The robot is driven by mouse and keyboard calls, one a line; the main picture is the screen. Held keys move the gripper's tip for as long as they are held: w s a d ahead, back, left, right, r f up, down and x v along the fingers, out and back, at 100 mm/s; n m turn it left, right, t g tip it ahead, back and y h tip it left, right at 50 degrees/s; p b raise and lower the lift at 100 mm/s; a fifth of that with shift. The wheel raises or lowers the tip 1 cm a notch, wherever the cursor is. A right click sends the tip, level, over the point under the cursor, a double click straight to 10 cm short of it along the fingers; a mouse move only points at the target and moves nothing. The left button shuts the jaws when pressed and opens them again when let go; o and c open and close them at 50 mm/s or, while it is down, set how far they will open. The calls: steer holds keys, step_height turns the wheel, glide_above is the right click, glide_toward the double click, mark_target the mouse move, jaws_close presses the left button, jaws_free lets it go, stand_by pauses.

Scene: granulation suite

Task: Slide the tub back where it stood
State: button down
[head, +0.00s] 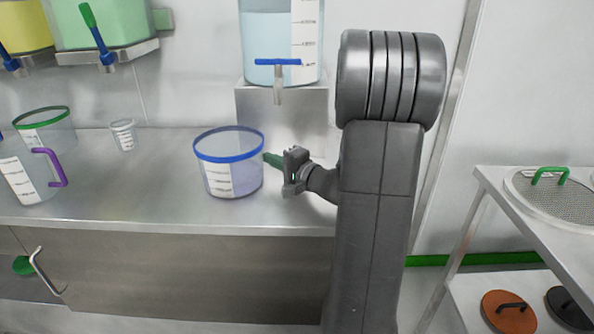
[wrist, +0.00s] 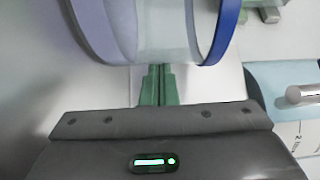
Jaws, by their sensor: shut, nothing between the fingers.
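A clear, lilac-tinted tub with a blue rim and a white printed scale (head: 218,180) stands upright on the steel bench (head: 130,185), left of my gripper. My gripper (head: 270,159) is shut and empty, its green fingertips pointing at the tub's right wall just below the rim. In the wrist view the tub (wrist: 165,35) lies right ahead of the closed green fingers (wrist: 158,78). The tips reach its wall or stop just short of it; I cannot tell whether they touch.
A tank with a blue-handled tap (head: 278,75) stands on a steel stand behind the tub. To the left are a small clear cup (head: 123,135), a green-rimmed tub (head: 45,135) and a purple-handled jug (head: 28,180). Bare bench lies between these and the blue-rimmed tub.

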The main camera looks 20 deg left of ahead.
steer(key=s+a+b, duration=0.1)
steer(key=a+b, duration=0.1)
steer(key=a, duration=0.2)
steer(key=s+a+b, duration=0.2)
steer(key=a+b, duration=0.1)
steer(key=a, duration=0.1)
steer(key=s+a+b, duration=0.2)
steer(key=a, duration=0.2)
steer(key=shift+s+a+f+b, duration=0.15)
steer(key=shift+a+f+b, duration=0.05)
steer(key=shift+a+b, duration=0.15)
steer(key=shift+s+a+r, duration=0.2)
steer(key=shift+a+r, duration=0.05)
steer(key=shift+a, duration=0.3)
steer(key=shift+d, duration=0.1)
